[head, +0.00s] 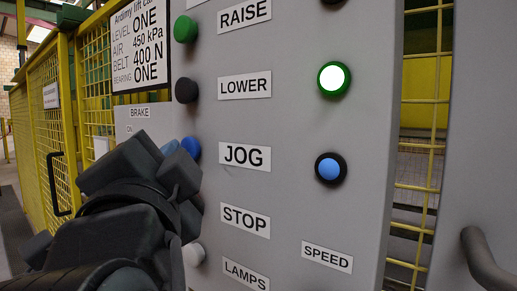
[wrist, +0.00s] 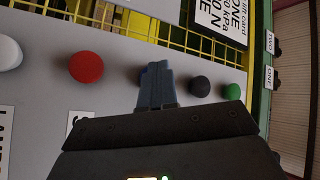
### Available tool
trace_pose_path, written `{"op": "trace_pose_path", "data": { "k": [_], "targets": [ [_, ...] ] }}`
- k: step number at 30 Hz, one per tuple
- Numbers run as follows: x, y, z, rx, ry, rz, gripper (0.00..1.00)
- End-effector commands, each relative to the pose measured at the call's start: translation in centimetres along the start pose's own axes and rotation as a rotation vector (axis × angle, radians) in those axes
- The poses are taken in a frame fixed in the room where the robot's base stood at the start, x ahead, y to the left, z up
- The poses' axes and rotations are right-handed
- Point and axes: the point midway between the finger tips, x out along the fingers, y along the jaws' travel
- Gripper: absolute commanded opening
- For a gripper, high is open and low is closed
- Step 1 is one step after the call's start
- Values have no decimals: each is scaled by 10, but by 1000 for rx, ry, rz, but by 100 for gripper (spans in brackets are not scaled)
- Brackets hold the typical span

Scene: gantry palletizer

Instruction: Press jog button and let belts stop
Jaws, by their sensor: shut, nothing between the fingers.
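The jog button (head: 191,148) is a blue knob on the grey panel (head: 290,120), left of the JOG label (head: 245,156) in the head view. My gripper (head: 172,147) is shut and empty, its bluish fingertips right by the jog button. I cannot tell whether they touch it or whether it is pressed in. In the wrist view my shut fingers (wrist: 155,72) point at the panel between the red button (wrist: 86,67) and the black button (wrist: 200,86), and hide the jog button. The belts are not clearly in view.
A green button (head: 185,29) and a black one sit above jog; a white one (head: 193,254) sits low. Right of the labels are a brightly lit green lamp (head: 333,78) and a blue round fitting (head: 330,168). Yellow mesh fencing (head: 55,130) stands left and behind.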

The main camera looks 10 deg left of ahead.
Motion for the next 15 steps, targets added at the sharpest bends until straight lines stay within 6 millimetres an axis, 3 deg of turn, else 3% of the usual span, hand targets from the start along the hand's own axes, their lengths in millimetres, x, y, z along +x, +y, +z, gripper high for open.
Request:
{"op": "trace_pose_path", "data": {
  "k": [15],
  "targets": [
    [-13,-9,9,0,1,0,0]
  ]
}}
